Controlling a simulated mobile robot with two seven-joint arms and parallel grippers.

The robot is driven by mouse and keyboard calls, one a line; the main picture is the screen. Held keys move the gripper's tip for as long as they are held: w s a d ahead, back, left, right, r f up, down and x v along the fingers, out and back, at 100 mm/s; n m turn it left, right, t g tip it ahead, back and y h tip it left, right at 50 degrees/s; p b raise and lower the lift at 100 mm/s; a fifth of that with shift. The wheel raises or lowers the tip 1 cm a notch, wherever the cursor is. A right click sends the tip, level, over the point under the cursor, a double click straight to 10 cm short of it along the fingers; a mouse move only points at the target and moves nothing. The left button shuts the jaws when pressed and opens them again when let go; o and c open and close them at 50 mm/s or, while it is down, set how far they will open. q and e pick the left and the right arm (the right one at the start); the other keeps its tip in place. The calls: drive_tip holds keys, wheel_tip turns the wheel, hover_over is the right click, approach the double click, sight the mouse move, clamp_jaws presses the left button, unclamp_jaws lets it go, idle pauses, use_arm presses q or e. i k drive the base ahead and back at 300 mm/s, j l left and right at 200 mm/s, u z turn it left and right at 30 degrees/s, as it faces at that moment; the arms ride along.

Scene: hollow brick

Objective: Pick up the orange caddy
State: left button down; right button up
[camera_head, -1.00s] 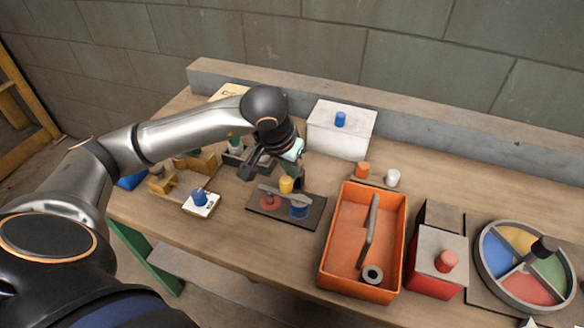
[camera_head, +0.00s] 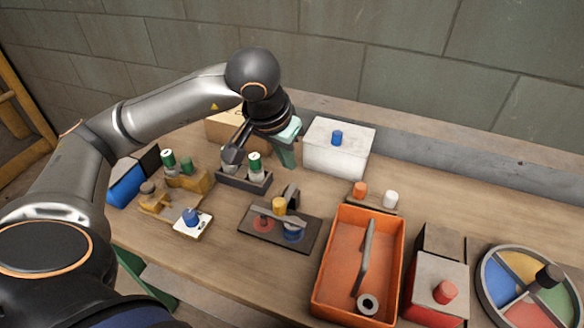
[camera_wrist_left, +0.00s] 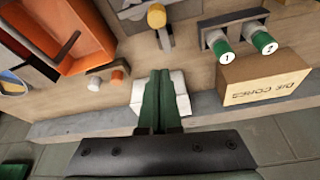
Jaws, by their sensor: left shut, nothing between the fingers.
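The orange caddy (camera_head: 327,262) is an open box with a grey handle (camera_head: 367,252) along its middle. It stands on the bench right of centre in the head view, and a grey ring-shaped piece (camera_head: 368,304) lies at its near end. The caddy also shows at the upper left of the left wrist view (camera_wrist_left: 92,35). My left gripper (camera_head: 288,158) is raised over the bench, left of and behind the caddy, apart from it. Its green fingers (camera_wrist_left: 159,100) are together and empty, in front of the white box. My right gripper is not in view.
A white box (camera_head: 338,152) with a blue knob stands behind the caddy. Orange and white pegs (camera_head: 375,193) sit between them. A red box (camera_head: 437,290) and a coloured wheel (camera_head: 525,285) are on the right. A dark plate (camera_head: 262,232) with a yellow knob lies left.

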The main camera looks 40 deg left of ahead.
sight(363, 259)
drive_tip(key=k, duration=1)
